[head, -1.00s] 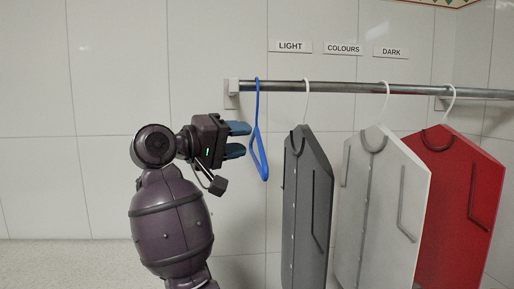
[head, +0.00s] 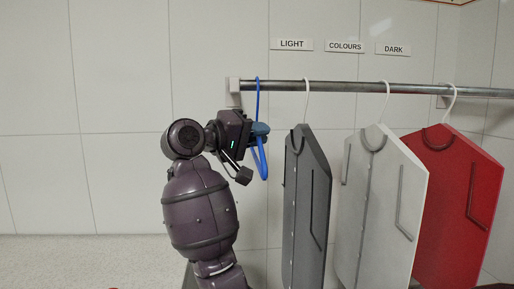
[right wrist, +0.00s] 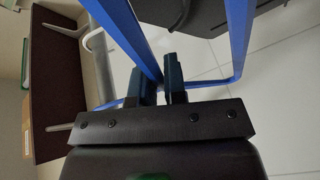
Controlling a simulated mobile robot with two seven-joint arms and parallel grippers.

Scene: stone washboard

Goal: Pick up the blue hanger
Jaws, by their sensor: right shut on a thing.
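The blue hanger (head: 263,162) hangs from the left end of the metal rail, its hook over the bar. My right gripper (head: 262,129) is at the hanger's upper part, below the hook, and is shut on it. In the right wrist view the two dark fingers (right wrist: 161,85) close around a blue bar of the hanger (right wrist: 128,38), and other blue bars show on the right. The hanger's hook is still on the rail in the head view. My left gripper is not in view.
The metal rail (head: 345,87) runs along the tiled wall. A grey shirt (head: 307,205), a white shirt (head: 380,200) and a red shirt (head: 462,205) hang to the right of the blue hanger. Labels LIGHT (head: 292,44), COLOURS (head: 345,46) and DARK (head: 393,49) are on the wall above.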

